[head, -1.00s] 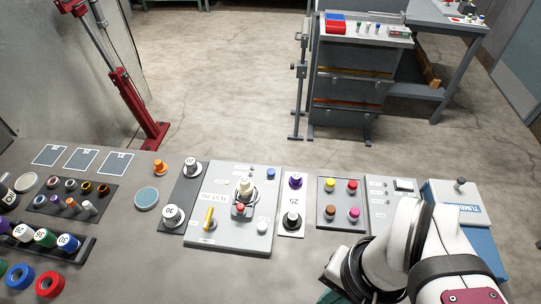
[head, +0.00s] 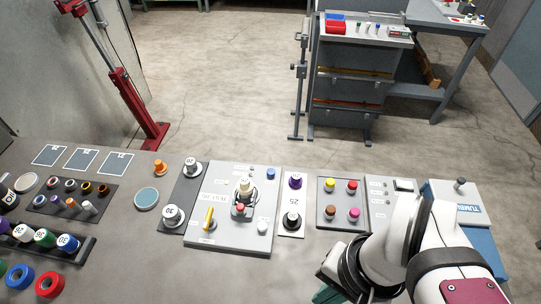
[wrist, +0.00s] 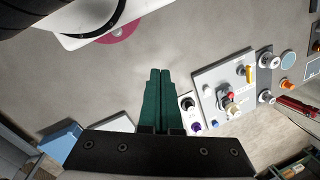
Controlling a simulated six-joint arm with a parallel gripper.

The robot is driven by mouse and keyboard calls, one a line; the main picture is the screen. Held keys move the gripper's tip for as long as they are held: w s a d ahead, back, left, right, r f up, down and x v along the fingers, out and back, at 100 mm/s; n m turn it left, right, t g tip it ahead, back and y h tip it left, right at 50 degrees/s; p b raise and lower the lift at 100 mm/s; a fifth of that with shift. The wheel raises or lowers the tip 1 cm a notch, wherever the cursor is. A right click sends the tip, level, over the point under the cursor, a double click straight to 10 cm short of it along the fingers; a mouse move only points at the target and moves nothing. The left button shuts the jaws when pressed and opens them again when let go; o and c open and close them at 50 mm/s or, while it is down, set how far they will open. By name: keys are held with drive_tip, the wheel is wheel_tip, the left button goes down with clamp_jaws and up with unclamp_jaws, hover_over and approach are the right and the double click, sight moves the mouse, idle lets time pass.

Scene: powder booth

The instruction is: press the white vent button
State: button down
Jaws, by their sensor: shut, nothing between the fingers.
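A white button (head: 262,227) sits at the lower right corner of a light grey panel (head: 226,239) in the head view. It also shows as a small white knob in the wrist view (wrist: 208,91), on the left part of the panel. No vent label is readable. My gripper (wrist: 159,73) has two teal fingers that lie together, shut and empty, in the wrist view. They are over bare bench, to the left of the panel and apart from the button. In the head view only a bit of teal shows at the bottom edge, with my arm covering the rest.
The panel also carries a yellow lever (head: 209,217), a red button (head: 240,208) and a blue button (head: 271,173). A narrow plate with a black knob (head: 291,220) and a box with several coloured buttons (head: 327,204) stand to its right. The bench in front is clear.

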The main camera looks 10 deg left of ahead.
drive_tip(key=w+a+y, duration=0.3)
drive_tip(key=w+a, duration=0.1)
drive_tip(key=a, duration=0.1)
drive_tip(key=m+t+y, duration=0.3)
drive_tip(key=m+y, duration=0.1)
drive_tip(key=m, duration=0.3)
hover_over(267, 227)
wheel_tip(267, 227, down, 8)
drive_tip(key=shift+f, duration=4.4)
drive_tip(key=shift+f, duration=0.4)
